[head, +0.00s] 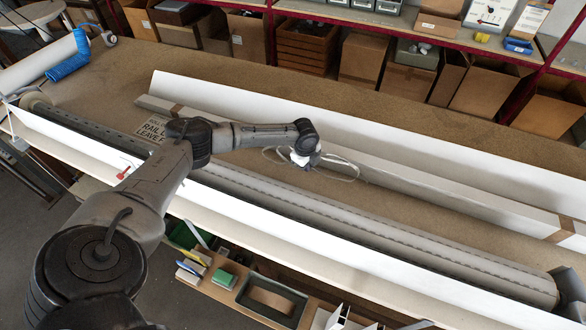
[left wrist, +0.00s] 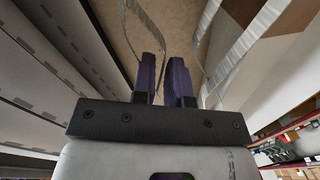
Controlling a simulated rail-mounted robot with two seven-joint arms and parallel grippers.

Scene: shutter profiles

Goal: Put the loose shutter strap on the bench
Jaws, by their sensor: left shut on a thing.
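My left gripper (head: 306,160) reaches in from the left, over the middle of the bench (head: 110,62). In the left wrist view its two purple fingers (left wrist: 164,78) are close together, with the strap between or beside them. The pale, looped shutter strap (head: 345,170) hangs out on both sides of the gripper in the head view. In the left wrist view it shows as translucent ribbed bands (left wrist: 236,58) on both sides of the fingers. The gripped part is hidden. My right gripper is not in view.
A long grey slatted shutter (head: 380,235) lies along the bench's near side behind a white profile (head: 300,232). Another long white profile (head: 370,122) lies farther back. A sign (head: 152,130) and a blue roll (head: 68,66) are at left. Cardboard boxes (head: 365,58) line the back.

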